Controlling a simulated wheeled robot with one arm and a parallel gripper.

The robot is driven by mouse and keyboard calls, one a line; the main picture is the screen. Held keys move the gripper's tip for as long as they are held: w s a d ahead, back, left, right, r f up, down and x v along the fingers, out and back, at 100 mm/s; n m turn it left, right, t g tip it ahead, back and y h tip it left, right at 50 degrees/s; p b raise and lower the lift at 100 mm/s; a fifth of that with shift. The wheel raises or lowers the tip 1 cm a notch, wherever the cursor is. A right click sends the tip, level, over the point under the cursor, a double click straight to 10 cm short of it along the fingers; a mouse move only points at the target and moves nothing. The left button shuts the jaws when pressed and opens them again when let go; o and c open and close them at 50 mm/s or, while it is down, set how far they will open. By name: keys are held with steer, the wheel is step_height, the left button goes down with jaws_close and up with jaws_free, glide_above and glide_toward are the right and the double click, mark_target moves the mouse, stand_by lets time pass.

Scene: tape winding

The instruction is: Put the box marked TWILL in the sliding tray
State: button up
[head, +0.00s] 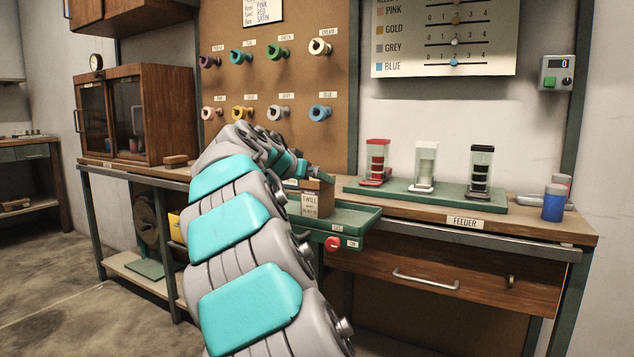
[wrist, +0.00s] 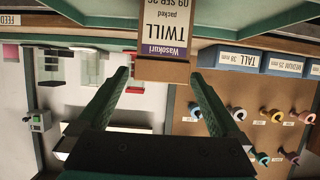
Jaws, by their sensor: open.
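The box marked TWILL (head: 317,203) is brown with a white label and appears to stand upright in the left part of the green sliding tray (head: 362,217). In the wrist view, which is upside down, the TWILL box (wrist: 168,25) is at the top centre, its lower end cut off. My gripper (wrist: 159,75) is open, its two dark green fingers apart, with the box's top end between or just beyond the tips. I see no finger gripping the box. In the head view my arm hides most of the gripper.
A green feeder base (head: 460,197) with several spool holders is to the right, and a blue cup (head: 553,203) is beyond. Blue TALL (wrist: 230,58) and MEDIUM bins are close beside the box. Spools hang on the pegboard (head: 300,78).

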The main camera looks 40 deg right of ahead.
steer(key=v, duration=0.8)
steer(key=shift+a, duration=0.3)
steer(key=shift+s+r, duration=0.1)
